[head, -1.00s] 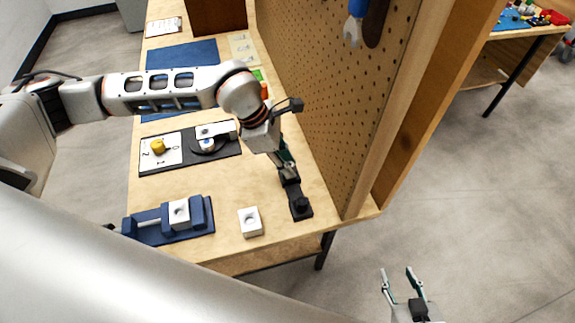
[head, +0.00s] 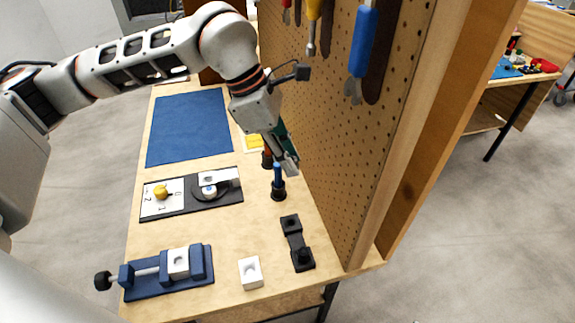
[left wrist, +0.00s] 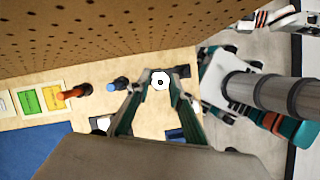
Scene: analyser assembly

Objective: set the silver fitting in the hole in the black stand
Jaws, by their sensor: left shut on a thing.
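My left gripper (head: 288,164) is above the bench beside the pegboard. In the left wrist view my left gripper (left wrist: 160,84) is shut on the silver fitting (left wrist: 160,81), which shows end-on as a pale ring with a dark hole. My right gripper is not in view.
A blue-handled tool stands in a black round base (head: 278,192) just below the left gripper. The pegboard (head: 330,120) rises close on the right. A white block (head: 250,272), a blue vise (head: 165,283) and a black dial panel (head: 228,193) are on the bench.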

